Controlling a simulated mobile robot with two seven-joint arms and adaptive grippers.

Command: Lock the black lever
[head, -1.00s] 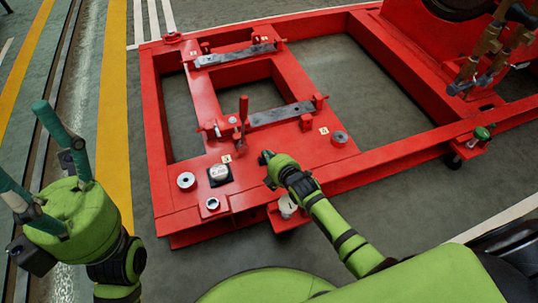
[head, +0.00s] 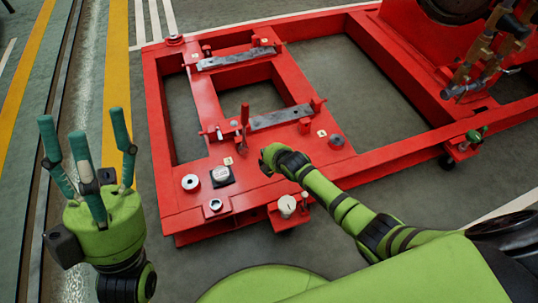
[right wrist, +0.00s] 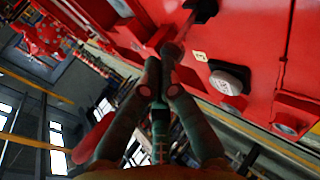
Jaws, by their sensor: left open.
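No lever that is clearly black can be made out. A red upright lever (head: 244,115) stands on the red frame, beside a grey metal bar (head: 281,117). My right gripper (head: 266,158) is low over the frame, to the lower right of that lever; its fingers are hardly visible there. In the right wrist view its fingertips (right wrist: 161,85) are drawn close together, with a dark reddish rod end (right wrist: 171,50) just at them. Whether they grip it I cannot tell. A dark part (right wrist: 203,9) lies beyond. My left gripper (head: 85,125) is open and empty, left of the frame.
The red frame (head: 180,205) fills the middle. A white round cap on a black square (head: 221,176) and a grey ring (head: 190,183) sit near its front corner. Another bar (head: 237,58) lies farther back. Red machinery (head: 425,40) stands at the right. Floor at left is clear.

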